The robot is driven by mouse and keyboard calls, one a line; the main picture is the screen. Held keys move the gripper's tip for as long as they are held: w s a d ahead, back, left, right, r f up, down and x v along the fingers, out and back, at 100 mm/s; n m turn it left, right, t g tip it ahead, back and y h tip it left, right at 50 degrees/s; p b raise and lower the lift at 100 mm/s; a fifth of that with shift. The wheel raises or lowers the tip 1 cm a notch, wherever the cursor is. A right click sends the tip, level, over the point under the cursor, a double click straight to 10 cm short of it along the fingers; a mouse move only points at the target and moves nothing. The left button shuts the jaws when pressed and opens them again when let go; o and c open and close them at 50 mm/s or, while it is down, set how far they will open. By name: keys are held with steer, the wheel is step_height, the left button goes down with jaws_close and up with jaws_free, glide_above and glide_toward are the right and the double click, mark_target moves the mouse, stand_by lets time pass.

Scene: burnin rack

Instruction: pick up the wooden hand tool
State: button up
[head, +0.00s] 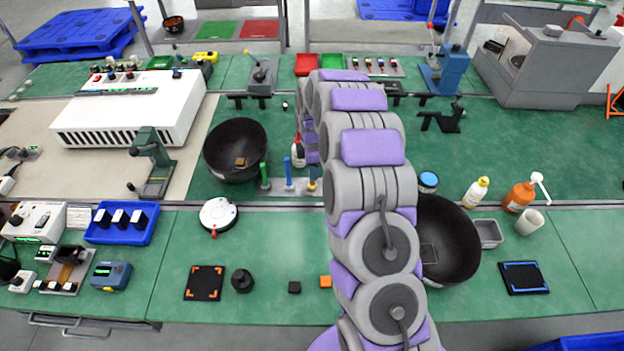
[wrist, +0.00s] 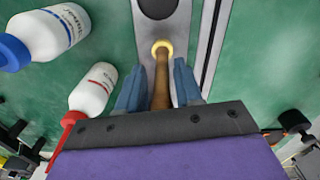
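The wooden hand tool (wrist: 162,80) has a brown handle with a yellow ring at its far end. In the wrist view its handle lies between the two blue fingers of my gripper (wrist: 158,88). The fingers are apart, with a visible gap on each side of the handle. The yellow ring meets a grey rack (wrist: 187,20). In the head view the rack (head: 284,184) also holds a green tool (head: 264,176) and a blue tool (head: 287,170); the wooden tool (head: 312,181) is at its right end. My fingertips are not clear in the head view.
In the wrist view, a red-capped white bottle (wrist: 93,95) lies close left of my gripper, with a blue-capped bottle (wrist: 55,35) beyond it. In the head view, black bowls (head: 235,135) (head: 452,235) stand left and right of my arm.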

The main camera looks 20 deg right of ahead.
jaws_close()
steer(key=shift+r, duration=0.1)
